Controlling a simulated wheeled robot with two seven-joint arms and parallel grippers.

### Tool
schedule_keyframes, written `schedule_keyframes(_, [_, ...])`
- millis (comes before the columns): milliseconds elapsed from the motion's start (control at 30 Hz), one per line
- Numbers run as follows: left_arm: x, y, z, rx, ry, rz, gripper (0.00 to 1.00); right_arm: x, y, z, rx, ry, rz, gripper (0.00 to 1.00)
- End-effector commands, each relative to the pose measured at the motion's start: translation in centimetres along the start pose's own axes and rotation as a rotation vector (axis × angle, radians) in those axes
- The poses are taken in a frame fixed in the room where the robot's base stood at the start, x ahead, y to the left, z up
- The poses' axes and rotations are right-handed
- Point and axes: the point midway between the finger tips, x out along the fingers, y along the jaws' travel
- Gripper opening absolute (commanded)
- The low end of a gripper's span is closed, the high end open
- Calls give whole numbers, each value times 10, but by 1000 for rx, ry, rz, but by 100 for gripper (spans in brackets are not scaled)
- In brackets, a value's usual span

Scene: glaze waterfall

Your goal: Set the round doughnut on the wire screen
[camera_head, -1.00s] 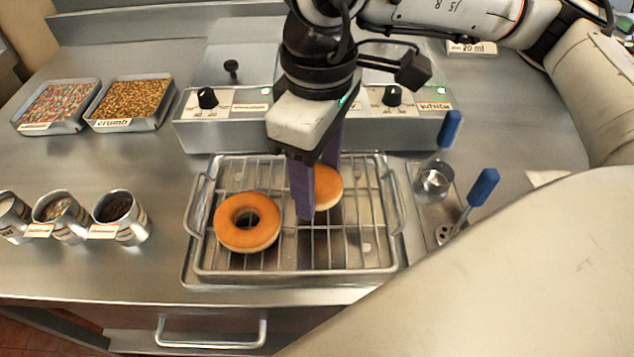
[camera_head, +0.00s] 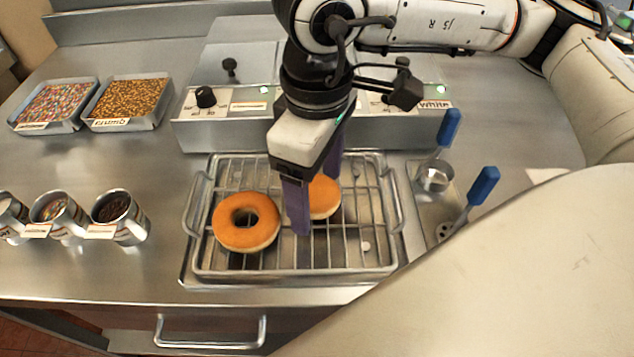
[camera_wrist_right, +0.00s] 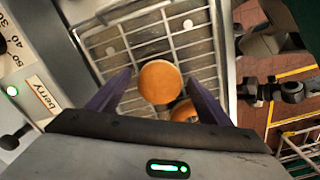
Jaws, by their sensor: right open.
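The round doughnut (camera_head: 325,198), golden and without a hole, appears to lie on the wire screen (camera_head: 345,258), right of the ring doughnut (camera_head: 247,222). A finger covers its left side in the head view. My right gripper (camera_head: 312,208) is open around it, pointing down. In the wrist view the round doughnut (camera_wrist_right: 160,82) shows between the two purple fingers, with a gap on each side. The ring doughnut (camera_wrist_right: 182,111) is partly hidden behind it there. My left gripper is not in view.
A control box with knobs (camera_head: 205,130) stands behind the screen. Blue-handled tools (camera_head: 482,186) stand in a holder at the right. Topping trays (camera_head: 130,103) and several metal cups (camera_head: 118,215) are at the left. The screen's front right part is bare.

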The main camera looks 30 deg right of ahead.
Motion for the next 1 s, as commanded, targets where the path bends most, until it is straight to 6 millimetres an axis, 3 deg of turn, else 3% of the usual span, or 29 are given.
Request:
schedule_keyframes(167, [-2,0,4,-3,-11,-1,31,-23,0,-2,1,5,2,73])
schedule_keyframes(400, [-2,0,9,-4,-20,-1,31,-76,0,-2,-1,6,1,73])
schedule_keyframes(600, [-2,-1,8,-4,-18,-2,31,-110,0,-1,0,2,1,73])
schedule_keyframes(800, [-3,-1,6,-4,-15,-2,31,-122,0,0,-2,0,0,73])
schedule_keyframes(1000, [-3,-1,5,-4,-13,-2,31,-123,0,0,-2,0,0,73])
